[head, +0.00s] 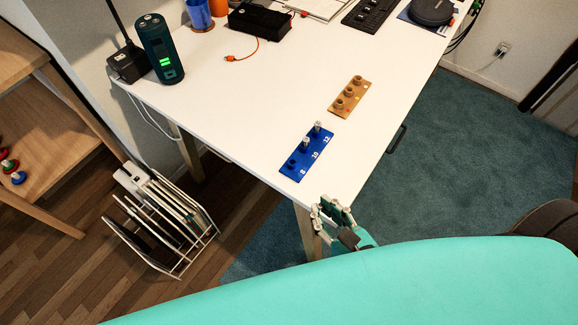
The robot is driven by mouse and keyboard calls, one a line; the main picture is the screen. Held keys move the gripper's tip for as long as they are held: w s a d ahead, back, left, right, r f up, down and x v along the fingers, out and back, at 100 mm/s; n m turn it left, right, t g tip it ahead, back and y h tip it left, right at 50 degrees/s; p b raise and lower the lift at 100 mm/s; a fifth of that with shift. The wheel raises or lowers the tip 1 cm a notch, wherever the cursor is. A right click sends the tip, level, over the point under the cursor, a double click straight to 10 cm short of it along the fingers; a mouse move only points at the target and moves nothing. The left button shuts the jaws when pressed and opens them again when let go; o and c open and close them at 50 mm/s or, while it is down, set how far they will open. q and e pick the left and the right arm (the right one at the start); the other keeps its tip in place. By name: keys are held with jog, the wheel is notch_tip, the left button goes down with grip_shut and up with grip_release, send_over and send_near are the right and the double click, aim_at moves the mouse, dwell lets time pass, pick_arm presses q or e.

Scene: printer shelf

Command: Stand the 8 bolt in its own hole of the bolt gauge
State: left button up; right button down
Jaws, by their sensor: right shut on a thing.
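The blue bolt gauge (307,153) lies near the table's front corner, with white numbers 8, 10 and 12 along it. A bolt (305,144) stands at the 10 and another bolt (317,128) stands at the 12. The hole by the 8 (292,163) is empty and dark. My right gripper (328,211) is beyond the table's front edge, below the gauge in the picture and apart from it. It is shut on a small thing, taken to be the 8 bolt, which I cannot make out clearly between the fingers. My left gripper is not in view.
A wooden block (347,98) with several round holders lies behind the gauge. A dark green cylinder (161,50), a black box (259,22) and a keyboard (369,13) are farther back. The white tabletop (230,110) is clear left of the gauge.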

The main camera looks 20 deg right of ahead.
jog(key=a+m+h+p, duration=0.3)
jog(key=a+h, duration=0.1)
jog(key=a, duration=0.1)
jog(key=p, duration=0.3)
send_over(293, 172)
jog(key=shift+s+f+h, duration=0.1)
jog(key=shift+f+h, duration=0.2)
jog(key=shift+f, duration=2.15)
jog(key=c, duration=1.4)
grip_release()
jog(key=shift+f, duration=0.1)
